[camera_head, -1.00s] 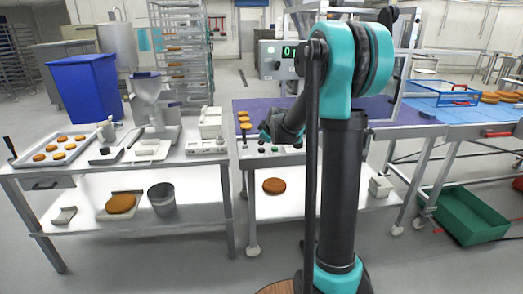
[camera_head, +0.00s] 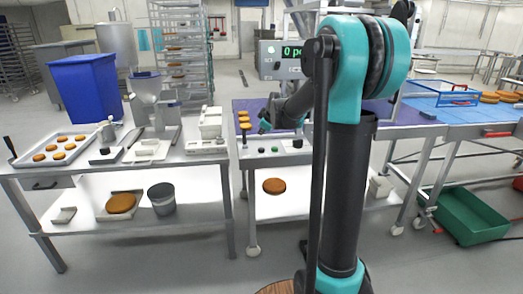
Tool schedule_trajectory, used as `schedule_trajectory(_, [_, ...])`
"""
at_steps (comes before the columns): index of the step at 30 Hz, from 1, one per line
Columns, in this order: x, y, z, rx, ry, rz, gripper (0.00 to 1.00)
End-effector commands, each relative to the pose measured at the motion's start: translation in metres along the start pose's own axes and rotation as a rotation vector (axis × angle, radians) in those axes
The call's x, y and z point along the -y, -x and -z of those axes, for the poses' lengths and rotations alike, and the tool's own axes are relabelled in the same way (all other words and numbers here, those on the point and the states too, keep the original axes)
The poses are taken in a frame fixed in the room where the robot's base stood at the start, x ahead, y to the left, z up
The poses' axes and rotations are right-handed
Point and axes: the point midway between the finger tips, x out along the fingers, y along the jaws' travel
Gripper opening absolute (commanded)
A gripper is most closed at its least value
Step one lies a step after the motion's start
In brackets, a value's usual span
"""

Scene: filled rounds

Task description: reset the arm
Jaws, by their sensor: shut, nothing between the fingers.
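My arm (camera_head: 345,190) stands upright right of the middle, with its teal elbow at the top. The dark forearm reaches to the left and away from me, behind the upper arm. My gripper (camera_head: 265,126) is small at its far end, over the near edge of the purple conveyor belt and behind the button panel (camera_head: 275,148). It is shut with nothing held. The finger details are too small to make out.
A display box (camera_head: 280,60) stands behind. The left table holds a tray (camera_head: 35,157), a hopper machine (camera_head: 148,95) and a scale (camera_head: 206,146). A green crate (camera_head: 470,215) is on the right floor.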

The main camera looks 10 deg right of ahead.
Motion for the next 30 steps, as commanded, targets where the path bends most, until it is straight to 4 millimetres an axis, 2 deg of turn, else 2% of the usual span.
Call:
schedule_trajectory(13, [0.002, 0.001, -0.001, 0.002, -0.004, 0.001, 0.0])
schedule_trajectory(17, [0.021, 0.013, -0.016, 0.023, -0.06, 0.018, 0.0])
schedule_trajectory(20, [0.056, 0.035, -0.043, 0.063, -0.165, 0.045, 0.0])
schedule_trajectory(30, [0.22, 0.122, -0.176, 0.293, -0.646, 0.097, 0.0])
